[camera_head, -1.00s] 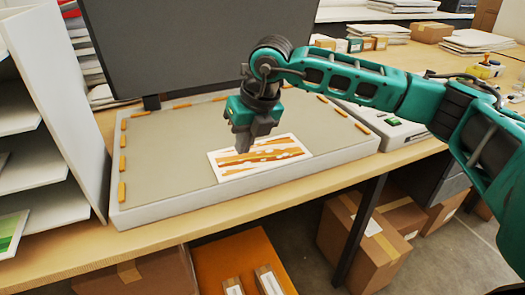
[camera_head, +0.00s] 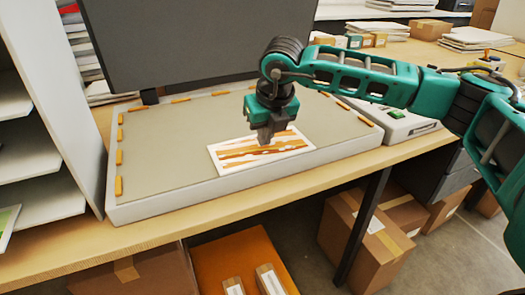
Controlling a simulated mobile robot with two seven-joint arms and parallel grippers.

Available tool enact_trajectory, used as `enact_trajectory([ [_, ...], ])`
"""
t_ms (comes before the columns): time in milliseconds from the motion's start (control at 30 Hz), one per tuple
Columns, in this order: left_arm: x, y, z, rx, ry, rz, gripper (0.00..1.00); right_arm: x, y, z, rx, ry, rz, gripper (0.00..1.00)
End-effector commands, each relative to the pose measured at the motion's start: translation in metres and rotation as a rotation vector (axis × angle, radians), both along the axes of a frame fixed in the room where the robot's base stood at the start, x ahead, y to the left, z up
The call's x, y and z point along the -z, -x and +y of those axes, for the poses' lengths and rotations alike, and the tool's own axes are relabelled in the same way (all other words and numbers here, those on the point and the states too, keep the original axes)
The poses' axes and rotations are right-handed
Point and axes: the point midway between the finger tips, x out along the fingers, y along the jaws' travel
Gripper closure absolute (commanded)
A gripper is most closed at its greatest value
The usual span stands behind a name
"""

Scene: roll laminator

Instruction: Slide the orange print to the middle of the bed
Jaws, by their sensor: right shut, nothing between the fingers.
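The orange print (camera_head: 240,153), a white sheet with orange and brown streaks, lies flat on the grey bed (camera_head: 180,135), near its front edge and a little right of the bed's middle. My right gripper (camera_head: 264,143) points down at the far right part of the print, its fingers shut with nothing between them. The fingertips are at or just above the sheet; I cannot tell whether they touch it. My left gripper is out of view.
Orange marks (camera_head: 119,157) line the bed's edges. A dark raised panel (camera_head: 200,45) stands behind the bed. A control box (camera_head: 395,125) sits at the bed's right. White shelves (camera_head: 40,130) stand at the left. Cardboard boxes (camera_head: 365,235) are under the table.

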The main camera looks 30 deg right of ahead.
Motion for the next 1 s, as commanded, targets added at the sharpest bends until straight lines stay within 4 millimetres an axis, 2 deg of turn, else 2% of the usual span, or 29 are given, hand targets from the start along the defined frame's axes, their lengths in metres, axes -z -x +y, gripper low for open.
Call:
enact_trajectory([
  [367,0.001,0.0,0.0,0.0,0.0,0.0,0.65,0.001,0.0,0.0,-0.001,0.0,0.0,1.0],
  [833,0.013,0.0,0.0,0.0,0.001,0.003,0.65,0.015,0.0,0.0,-0.001,0.0,0.0,1.0],
  [1000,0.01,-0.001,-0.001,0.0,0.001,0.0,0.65,0.013,0.0,0.0,-0.001,0.0,0.0,1.0],
])
